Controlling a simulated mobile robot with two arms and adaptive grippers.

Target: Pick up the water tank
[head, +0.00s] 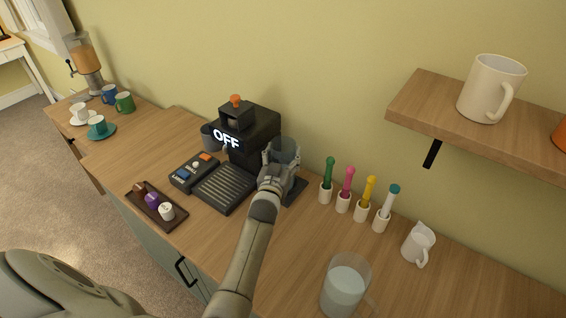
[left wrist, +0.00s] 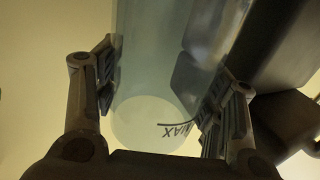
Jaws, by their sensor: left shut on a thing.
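The water tank (head: 285,148) is a clear, bluish cylinder at the right side of the black coffee machine (head: 252,132), whose display reads OFF. My left gripper (head: 277,177) is at the tank's front and shut on it. In the left wrist view the tank (left wrist: 155,60) stands between the two fingers, with an upside-down MAX mark near its round end. I cannot tell whether the tank is still seated on its dark base (head: 296,190). My right gripper is not in view.
Several coloured brushes in white holders (head: 362,211), a white creamer (head: 418,243) and a glass pitcher of water (head: 345,285) stand to the right. A control box (head: 194,172) and a dark tray (head: 157,206) lie left. A wooden shelf (head: 440,112) juts out upper right.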

